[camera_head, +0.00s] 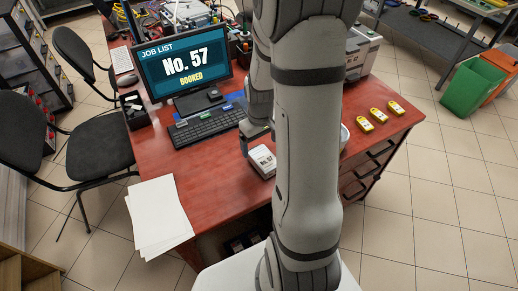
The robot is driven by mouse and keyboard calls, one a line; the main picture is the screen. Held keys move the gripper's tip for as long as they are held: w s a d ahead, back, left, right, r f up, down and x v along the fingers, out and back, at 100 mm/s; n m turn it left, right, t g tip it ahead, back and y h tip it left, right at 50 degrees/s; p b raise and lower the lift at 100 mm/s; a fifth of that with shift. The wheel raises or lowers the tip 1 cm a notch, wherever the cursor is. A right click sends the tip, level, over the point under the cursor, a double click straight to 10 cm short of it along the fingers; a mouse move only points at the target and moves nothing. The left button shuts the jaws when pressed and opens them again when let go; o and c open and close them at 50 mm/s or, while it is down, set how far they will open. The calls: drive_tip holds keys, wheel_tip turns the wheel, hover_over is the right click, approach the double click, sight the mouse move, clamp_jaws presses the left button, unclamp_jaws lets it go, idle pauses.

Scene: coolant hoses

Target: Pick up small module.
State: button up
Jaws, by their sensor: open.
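A small white module (263,161) with a dark label lies on the red-brown desk (215,180), close to its front edge. The label's writing is too small to read surely. My gripper (257,143) is open, at the far side of the module. One dark finger shows by the module's far left corner; the other is partly hidden by my arm. I cannot tell whether the fingers touch the module or are above it. My arm covers the desk to the right of the module.
A monitor (184,67) reading "No. 57 BOOKED" and a keyboard (208,125) stand behind and left. White paper sheets (158,215) hang over the desk's front left edge. Yellow tags (379,115) lie at the right. A black chair (97,152) stands left.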

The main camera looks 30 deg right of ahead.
sight(264, 157)
drive_tip(key=shift+s+d+f+p, duration=0.1)
drive_tip(key=shift+d+f+p, duration=0.1)
drive_tip(key=shift+f, duration=1.25)
drive_tip(key=shift+w+d+f+p, duration=0.1)
drive_tip(key=shift+d+f, duration=0.15)
drive_tip(key=shift+f, duration=1.2)
drive_tip(key=shift+s+d+f+p, duration=0.1)
drive_tip(key=shift+d+f+p, duration=0.1)
drive_tip(key=shift+f, duration=1.25)
drive_tip(key=c, duration=1.4)
